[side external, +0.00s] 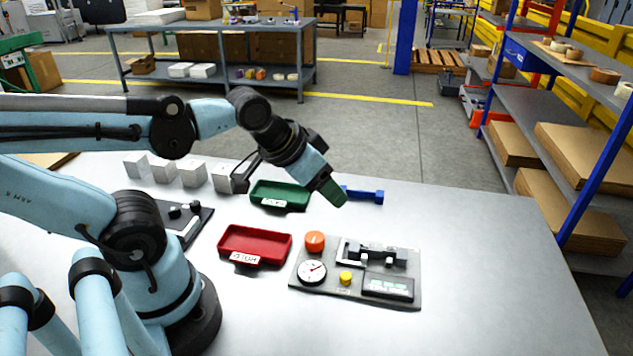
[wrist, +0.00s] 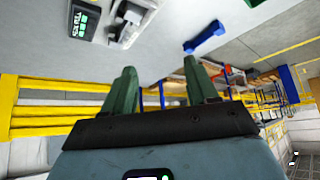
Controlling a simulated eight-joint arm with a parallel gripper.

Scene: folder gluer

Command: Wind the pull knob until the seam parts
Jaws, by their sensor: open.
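The grey test plate (side external: 330,293) lies on the table and bears an orange round knob (side external: 314,241), a dial gauge (side external: 312,271), a small yellow knob (side external: 345,278), a black and metal clamp fixture (side external: 374,255) and a display (side external: 388,287). I cannot tell which knob is the pull knob. My gripper (side external: 331,193) is in the air above the far part of the table, beyond the plate and apart from it. In the wrist view, my gripper's green fingers (wrist: 160,85) are open and empty. The clamp fixture (wrist: 131,18) and display (wrist: 84,20) show at the top there.
A red tray (side external: 253,245) labelled HOLD and a green tray (side external: 279,196) stand left of the plate. A blue bar-shaped object (side external: 364,195) lies behind the plate. Several white boxes (side external: 192,173) and a black plate (side external: 186,220) stand farther left. The table's right side is clear.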

